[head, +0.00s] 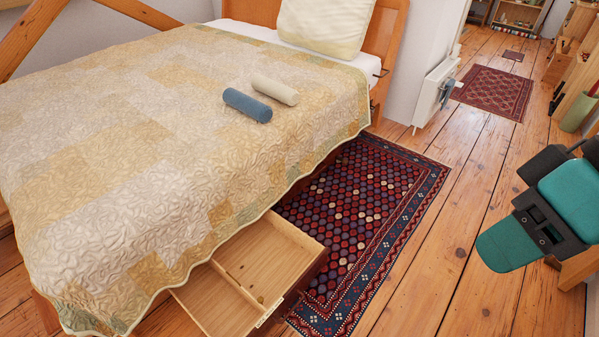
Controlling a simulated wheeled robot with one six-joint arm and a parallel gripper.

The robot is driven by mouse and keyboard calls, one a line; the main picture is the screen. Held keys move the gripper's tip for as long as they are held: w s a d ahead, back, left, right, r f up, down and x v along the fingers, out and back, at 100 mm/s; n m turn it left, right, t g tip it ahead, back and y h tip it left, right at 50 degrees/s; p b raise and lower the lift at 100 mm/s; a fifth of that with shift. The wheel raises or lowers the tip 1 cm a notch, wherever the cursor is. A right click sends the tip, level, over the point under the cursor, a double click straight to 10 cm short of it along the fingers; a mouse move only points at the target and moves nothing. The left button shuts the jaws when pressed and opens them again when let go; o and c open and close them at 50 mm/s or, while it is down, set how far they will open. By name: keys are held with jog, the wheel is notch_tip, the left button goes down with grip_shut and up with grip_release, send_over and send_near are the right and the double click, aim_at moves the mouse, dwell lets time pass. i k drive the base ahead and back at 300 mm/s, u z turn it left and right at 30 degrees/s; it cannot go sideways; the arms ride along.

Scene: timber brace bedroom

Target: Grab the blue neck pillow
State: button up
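The blue neck pillow (247,105) is a small roll-shaped cushion. It lies on its side on the patterned quilt of the bed (110,120), toward the right half of the bed top. A cream roll pillow (275,90) of similar shape lies just behind it and slightly right, close alongside. I cannot tell whether the two touch. Nothing covers the blue pillow from this side. Teal and dark grey parts of my arm show at the right edge, well apart from the bed. I see no gripper fingers in this view.
An open wooden drawer (216,294) juts out from under the bed at the front. A dark red patterned rug (365,205) lies beside the bed. A large cream pillow (322,25) leans on the headboard. Bare plank floor (445,250) is clear right of the rug.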

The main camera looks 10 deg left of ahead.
aim_at(258, 110)
jog(key=u, duration=1.1)
